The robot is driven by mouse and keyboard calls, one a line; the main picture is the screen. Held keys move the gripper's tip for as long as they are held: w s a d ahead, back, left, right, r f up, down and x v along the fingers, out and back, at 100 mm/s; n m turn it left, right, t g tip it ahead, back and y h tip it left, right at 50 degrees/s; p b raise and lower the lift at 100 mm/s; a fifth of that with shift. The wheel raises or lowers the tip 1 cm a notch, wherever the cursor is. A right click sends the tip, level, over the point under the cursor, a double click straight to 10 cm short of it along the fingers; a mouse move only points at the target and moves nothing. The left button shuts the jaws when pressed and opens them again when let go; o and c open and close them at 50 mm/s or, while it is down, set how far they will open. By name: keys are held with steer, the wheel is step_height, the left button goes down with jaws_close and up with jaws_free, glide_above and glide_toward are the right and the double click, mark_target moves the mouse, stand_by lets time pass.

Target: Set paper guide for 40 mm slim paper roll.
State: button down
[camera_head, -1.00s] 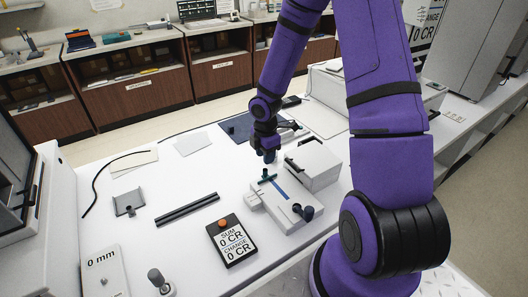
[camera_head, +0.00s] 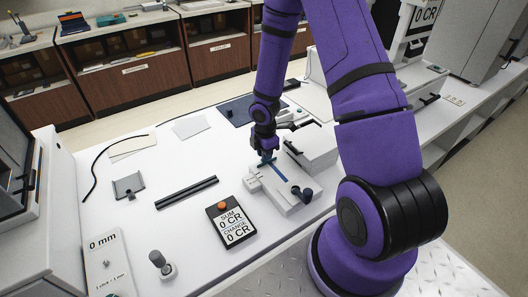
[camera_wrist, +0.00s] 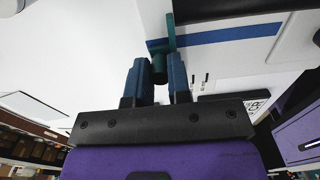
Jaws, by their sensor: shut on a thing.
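The white printer unit (camera_head: 286,200) stands on the counter with a blue strip (camera_head: 274,172) along its top and a dark knob (camera_head: 306,195) at its right. A teal paper guide (camera_head: 266,159) sits at the far end of the strip. My gripper (camera_wrist: 158,75) is over the guide, pointing down. In the wrist view its two blue fingers are shut on the guide's round teal post (camera_wrist: 160,68); a thin teal upright (camera_wrist: 171,33) and the blue strip (camera_wrist: 225,35) show beyond. The guide's lower part is partly hidden. No paper roll can be made out.
A white box (camera_head: 310,150) stands right behind the printer. A black SUM/CHANGE display (camera_head: 232,223) is in front. A "0 mm" panel (camera_head: 103,262), a grey knob (camera_head: 160,263), dark rails (camera_head: 187,191) and a grey bracket (camera_head: 129,186) lie left. The counter between them is clear.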

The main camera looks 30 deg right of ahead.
steer(key=shift+s, duration=1.8)
steer(key=c, duration=1)
jaws_free()
steer(key=shift+r, duration=0.15)
step_height(320, 180, up, 11)
steer(key=shift+f, duration=0.2)
